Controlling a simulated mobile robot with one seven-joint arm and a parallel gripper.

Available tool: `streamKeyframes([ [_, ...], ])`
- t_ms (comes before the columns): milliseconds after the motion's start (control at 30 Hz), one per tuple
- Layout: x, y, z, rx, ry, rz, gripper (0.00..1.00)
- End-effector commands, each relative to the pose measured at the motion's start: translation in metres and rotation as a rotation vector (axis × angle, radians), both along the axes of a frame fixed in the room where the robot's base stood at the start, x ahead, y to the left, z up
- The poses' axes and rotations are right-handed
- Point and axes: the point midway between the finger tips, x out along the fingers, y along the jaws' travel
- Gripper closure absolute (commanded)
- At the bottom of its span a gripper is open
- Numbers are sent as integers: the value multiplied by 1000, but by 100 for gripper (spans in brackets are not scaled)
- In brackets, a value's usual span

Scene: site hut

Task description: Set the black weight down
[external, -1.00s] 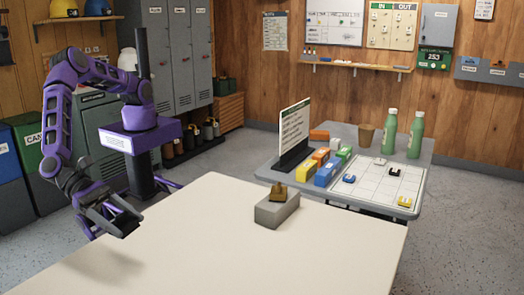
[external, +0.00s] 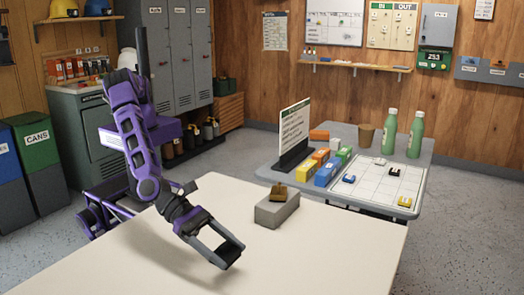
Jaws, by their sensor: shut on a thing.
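My gripper (external: 230,257) is low over the front middle of the cream table (external: 330,255), its fingers pointing down and to the right. It is shut on the black weight, which is hard to tell apart from the dark fingertips around it. I cannot tell whether the weight touches the tabletop.
The cream table's right part is clear.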

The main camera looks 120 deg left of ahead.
Motion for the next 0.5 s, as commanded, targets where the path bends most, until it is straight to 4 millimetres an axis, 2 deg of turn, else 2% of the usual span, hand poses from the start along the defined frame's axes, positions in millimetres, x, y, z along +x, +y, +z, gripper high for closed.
streamKeyframes([
  [167, 1, 0, -11, -1, -5, 1, 100],
  [400, 1, 0, -43, -1, -3, 2, 100],
  [500, 1, 0, -45, -1, -5, 2, 100],
])
